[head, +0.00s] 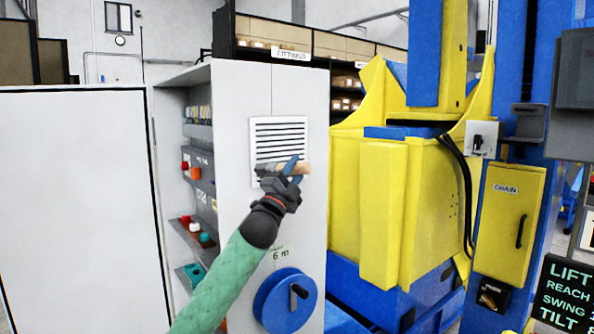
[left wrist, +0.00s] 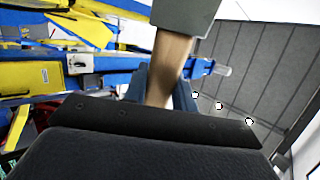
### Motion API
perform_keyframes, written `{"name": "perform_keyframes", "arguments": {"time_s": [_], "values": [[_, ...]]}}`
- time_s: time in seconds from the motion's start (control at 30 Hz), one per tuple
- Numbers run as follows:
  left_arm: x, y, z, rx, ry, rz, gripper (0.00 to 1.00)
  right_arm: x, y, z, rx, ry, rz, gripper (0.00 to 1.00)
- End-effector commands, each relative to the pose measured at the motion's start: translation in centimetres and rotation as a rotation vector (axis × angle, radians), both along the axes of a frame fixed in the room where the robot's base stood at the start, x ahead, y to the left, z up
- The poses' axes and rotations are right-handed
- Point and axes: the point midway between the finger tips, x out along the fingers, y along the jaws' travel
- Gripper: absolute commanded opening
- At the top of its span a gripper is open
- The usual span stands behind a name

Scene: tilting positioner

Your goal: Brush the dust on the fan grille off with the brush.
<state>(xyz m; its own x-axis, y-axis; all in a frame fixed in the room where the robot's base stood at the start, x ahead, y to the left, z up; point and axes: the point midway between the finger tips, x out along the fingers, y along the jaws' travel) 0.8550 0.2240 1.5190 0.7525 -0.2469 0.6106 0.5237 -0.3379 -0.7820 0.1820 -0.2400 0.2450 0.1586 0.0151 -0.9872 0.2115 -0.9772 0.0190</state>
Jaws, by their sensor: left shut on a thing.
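The fan grille (head: 278,133) is a white square vent with dark slats on the side of a light grey cabinet. My left gripper (head: 290,174) is in front of the lower part of the grille and covers some of it. It is shut on the wooden handle of the brush (head: 268,168). In the left wrist view the tan handle of the brush (left wrist: 168,68) rises between the blue fingers (left wrist: 160,88), with a grey-green part at its top. I cannot make out dust on the slats or whether the bristles touch them. My right gripper is not in view.
The cabinet (head: 238,215) has open shelves with small coloured items on its left side. A blue reel (head: 284,301) with a dark handle sticks out below the grille. A large yellow and blue machine (head: 400,205) stands to the right.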

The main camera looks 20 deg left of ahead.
Motion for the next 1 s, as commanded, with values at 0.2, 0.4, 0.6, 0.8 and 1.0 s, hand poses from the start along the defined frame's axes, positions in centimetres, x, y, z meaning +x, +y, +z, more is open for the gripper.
{"name": "perform_keyframes", "arguments": {"time_s": [0.2, 0.4, 0.6, 0.8, 1.0], "values": [[-0.4, -0.6, 0.0, 0.000, -0.001, -0.001, 0.04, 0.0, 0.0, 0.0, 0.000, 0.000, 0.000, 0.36], [-1.4, -1.8, 0.0, 0.000, -0.001, -0.001, 0.04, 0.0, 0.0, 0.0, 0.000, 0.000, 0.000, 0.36], [-2.4, -3.1, 0.0, 0.000, 0.000, -0.001, 0.04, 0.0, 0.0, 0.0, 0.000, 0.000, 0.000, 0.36], [-3.4, -4.3, 0.0, 0.000, -0.001, -0.001, 0.04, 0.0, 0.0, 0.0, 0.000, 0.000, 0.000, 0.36], [-3.7, -4.8, 0.0, 0.001, 0.000, 0.001, 0.04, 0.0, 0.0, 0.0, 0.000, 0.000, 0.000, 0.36]]}}
